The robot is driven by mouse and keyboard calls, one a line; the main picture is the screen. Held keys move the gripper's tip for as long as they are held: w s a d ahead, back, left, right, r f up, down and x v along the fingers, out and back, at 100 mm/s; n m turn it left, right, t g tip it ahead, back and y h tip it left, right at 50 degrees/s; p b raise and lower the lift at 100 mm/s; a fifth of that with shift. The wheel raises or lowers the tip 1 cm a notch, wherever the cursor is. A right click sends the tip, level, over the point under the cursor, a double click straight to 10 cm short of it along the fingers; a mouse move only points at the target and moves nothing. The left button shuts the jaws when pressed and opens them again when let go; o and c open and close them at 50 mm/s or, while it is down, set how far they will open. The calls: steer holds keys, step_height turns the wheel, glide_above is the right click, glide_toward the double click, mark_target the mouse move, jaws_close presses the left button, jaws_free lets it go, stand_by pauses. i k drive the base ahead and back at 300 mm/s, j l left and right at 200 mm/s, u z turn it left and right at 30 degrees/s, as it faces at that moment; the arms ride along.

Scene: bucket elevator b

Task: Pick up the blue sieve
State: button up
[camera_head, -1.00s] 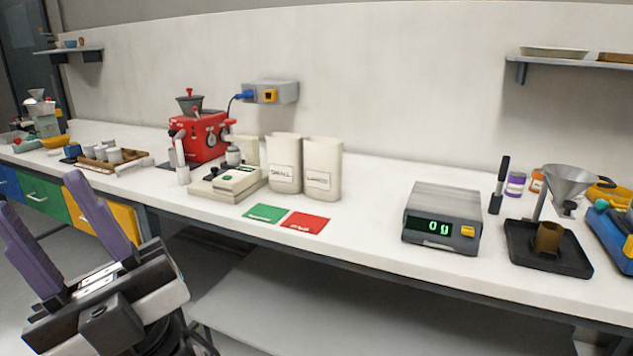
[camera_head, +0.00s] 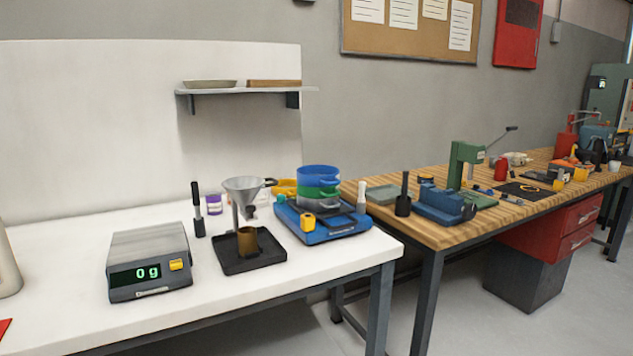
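The blue sieve (camera_head: 318,172) is the top ring of a small stack near the right end of the white bench. Below it in the stack are a green sieve (camera_head: 318,192) and a grey layer. The stack stands on a blue shaker base (camera_head: 322,230) with a yellow knob. My gripper is not in view now, so I cannot see its fingers.
Left of the shaker stand a metal funnel (camera_head: 245,190) over a black tray (camera_head: 240,262) with a brown cup, a dark brush (camera_head: 198,210) and a scale (camera_head: 148,262) reading 0 g. A wooden workbench (camera_head: 470,232) stands to the right. Open floor lies in front.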

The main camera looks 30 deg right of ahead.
mark_target(321, 178)
steer(key=i+l, duration=0.1)
steer(key=l, duration=0.35)
steer(key=i+l, duration=0.15)
steer(key=l, duration=0.25)
steer(key=i+l, duration=0.1)
steer(key=l, duration=0.35)
steer(key=i+l, duration=0.15)
steer(key=l, duration=0.3)
steer(key=i+l, duration=0.2)
steer(key=l, duration=0.2)
steer(key=i+l, duration=0.2)
steer(key=l, duration=0.2)
steer(key=i, duration=0.8)
